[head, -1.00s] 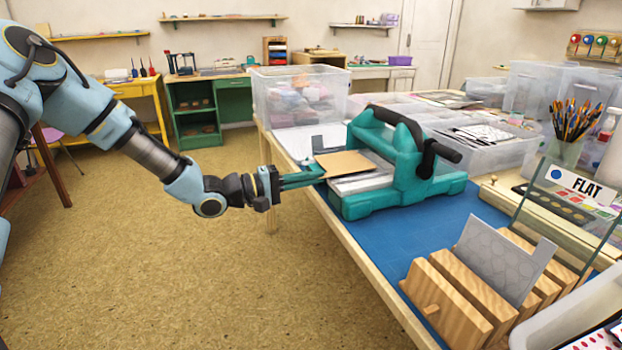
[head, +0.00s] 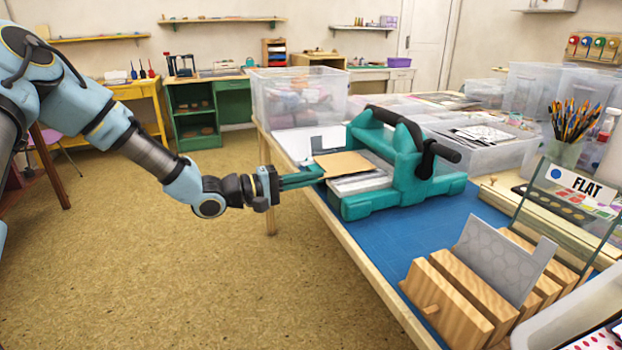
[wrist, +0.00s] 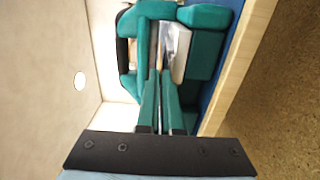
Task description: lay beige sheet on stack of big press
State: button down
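The beige sheet (head: 345,163) lies level at the near-left end of the teal big press (head: 405,170), its far part over the press's pale stack (head: 358,184). My gripper (head: 318,174) is shut on the sheet's near-left edge. In the wrist view, the green fingers (wrist: 161,80) are close together, with the thin edge of the sheet (wrist: 159,55) between their tips. The press (wrist: 205,60) fills the area beyond the fingers. Whether the sheet touches the stack is hard to tell.
A wooden rack (head: 470,295) with a grey patterned plate (head: 500,258) stands at the near right on the blue mat (head: 400,240). Clear bins (head: 300,95) stand behind the press. The press's black handle (head: 425,145) is above its right side. The floor at left is free.

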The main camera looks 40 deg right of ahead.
jog(key=shift+f+b, duration=0.4)
jog(key=shift+b, duration=0.05)
dwell(0.5)
jog(key=c, duration=1)
grip_release()
jog(key=shift+a, duration=0.1)
jog(key=shift+v, duration=2.4)
jog(key=shift+w, duration=0.1)
